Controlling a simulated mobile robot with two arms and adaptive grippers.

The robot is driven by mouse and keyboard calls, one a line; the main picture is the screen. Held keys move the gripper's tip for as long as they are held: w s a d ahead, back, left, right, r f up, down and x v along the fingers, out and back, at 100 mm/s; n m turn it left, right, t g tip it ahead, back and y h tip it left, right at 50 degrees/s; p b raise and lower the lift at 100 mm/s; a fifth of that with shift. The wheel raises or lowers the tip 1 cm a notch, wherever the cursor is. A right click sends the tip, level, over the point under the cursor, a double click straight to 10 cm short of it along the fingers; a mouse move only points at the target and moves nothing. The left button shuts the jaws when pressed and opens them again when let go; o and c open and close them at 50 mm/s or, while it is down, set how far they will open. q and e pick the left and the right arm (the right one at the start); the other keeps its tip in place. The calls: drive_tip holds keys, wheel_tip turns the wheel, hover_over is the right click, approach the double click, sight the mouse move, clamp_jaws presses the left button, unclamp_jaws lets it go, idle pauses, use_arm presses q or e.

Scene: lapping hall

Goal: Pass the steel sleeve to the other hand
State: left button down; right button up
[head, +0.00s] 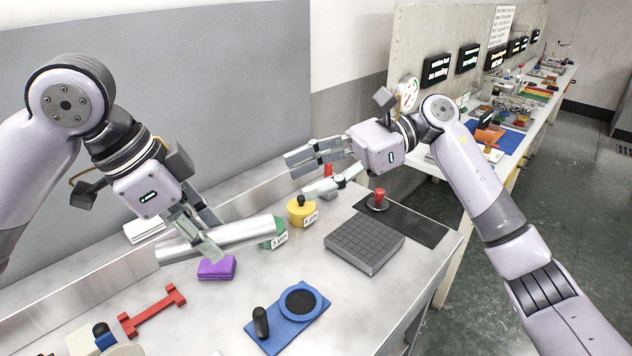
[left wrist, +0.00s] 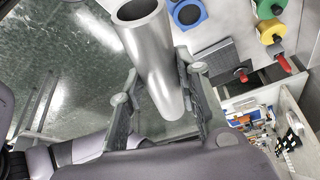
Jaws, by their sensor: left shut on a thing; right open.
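The steel sleeve (head: 240,231) is a shiny silver tube held roughly level over the bench in the head view. My left gripper (head: 203,233) is shut on it left of its middle. In the left wrist view, the sleeve (left wrist: 155,60) runs between the two fingers of the left gripper (left wrist: 160,100), its hollow near end showing at the top. My right gripper (head: 325,170) is open and empty, its fingers pointing left, up and to the right of the sleeve's right end. The two are apart.
A green knobbed weight (head: 275,241) is partly hidden by the sleeve's right end, with a yellow one (head: 300,212) beside it. A purple block (head: 216,268), red bar (head: 152,310), blue fixture (head: 287,318) and grey grooved plate (head: 365,246) lie on the bench.

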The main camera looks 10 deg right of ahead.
sight(246, 230)
drive_tip(key=s+a+f, duration=0.1)
drive_tip(key=a, duration=0.2)
drive_tip(key=s+a+f+h, duration=0.1)
drive_tip(key=s+a+f, duration=0.1)
drive_tip(key=a, duration=0.2)
drive_tip(key=s+a+f+n+h, duration=0.1)
drive_tip(key=s+a+f, duration=0.1)
drive_tip(key=a, duration=0.1)
drive_tip(key=shift+a+f+g, duration=0.15)
drive_tip(key=shift+g, duration=0.25)
drive_tip(key=shift+c, duration=0.3)
drive_tip(key=shift+s, duration=0.1)
drive_tip(key=c, duration=1)
drive_tip(key=o, duration=1)
drive_tip(key=shift+o, duration=0.3)
